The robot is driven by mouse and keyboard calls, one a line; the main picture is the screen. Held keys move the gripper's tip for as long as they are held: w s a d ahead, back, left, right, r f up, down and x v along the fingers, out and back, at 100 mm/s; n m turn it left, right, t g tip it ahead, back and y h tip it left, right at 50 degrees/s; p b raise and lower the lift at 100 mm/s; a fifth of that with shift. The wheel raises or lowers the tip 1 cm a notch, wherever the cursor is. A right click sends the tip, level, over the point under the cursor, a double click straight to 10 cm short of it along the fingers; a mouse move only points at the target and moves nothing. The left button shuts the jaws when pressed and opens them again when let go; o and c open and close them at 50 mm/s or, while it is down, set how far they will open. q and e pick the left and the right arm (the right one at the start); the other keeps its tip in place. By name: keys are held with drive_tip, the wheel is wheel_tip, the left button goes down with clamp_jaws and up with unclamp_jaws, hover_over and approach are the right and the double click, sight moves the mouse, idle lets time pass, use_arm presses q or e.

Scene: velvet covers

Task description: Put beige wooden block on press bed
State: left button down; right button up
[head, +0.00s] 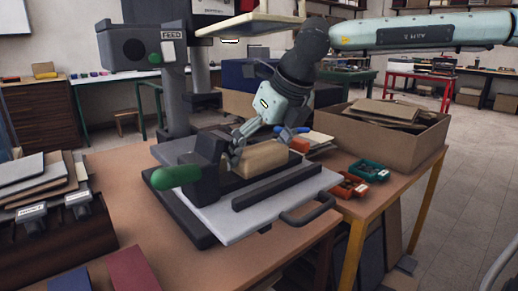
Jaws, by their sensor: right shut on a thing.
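The beige wooden block (263,159) is low over the light grey press bed (236,223), between a dark block with a green handle (178,177) and a dark bar (278,186). I cannot tell whether its underside touches the bed. My right gripper (256,147) reaches down from the upper right and is shut on the block, one finger at its left end and the other towards its far right side. My left gripper is not in view.
A press column with a FEED box (142,48) stands behind the bed. A cardboard box (386,140) and small red and teal trays (368,171) are at the right. Boards (38,180) and a dark lever unit (52,240) are at the left.

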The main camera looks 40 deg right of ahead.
sight(263, 150)
idle(0.3)
drive_tip(key=shift+f, duration=0.15)
drive_tip(key=o, duration=1)
drive_tip(key=shift+s+r, duration=0.15)
drive_tip(key=shift+r, duration=0.4)
drive_tip(key=v, duration=0.3)
drive_tip(key=s+v, duration=0.1)
drive_tip(key=shift+s+b, duration=0.15)
drive_tip(key=shift+b, duration=0.2)
use_arm(q)
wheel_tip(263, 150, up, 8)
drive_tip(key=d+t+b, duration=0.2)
drive_tip(key=b, duration=0.1)
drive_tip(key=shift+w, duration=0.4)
use_arm(e)
drive_tip(key=shift+s+d, duration=0.15)
drive_tip(key=shift+s, duration=1.65)
drive_tip(key=shift+s+d, duration=0.15)
drive_tip(key=shift+s, duration=1.7)
drive_tip(key=shift+s+d, duration=0.15)
drive_tip(key=shift+s, duration=1.65)
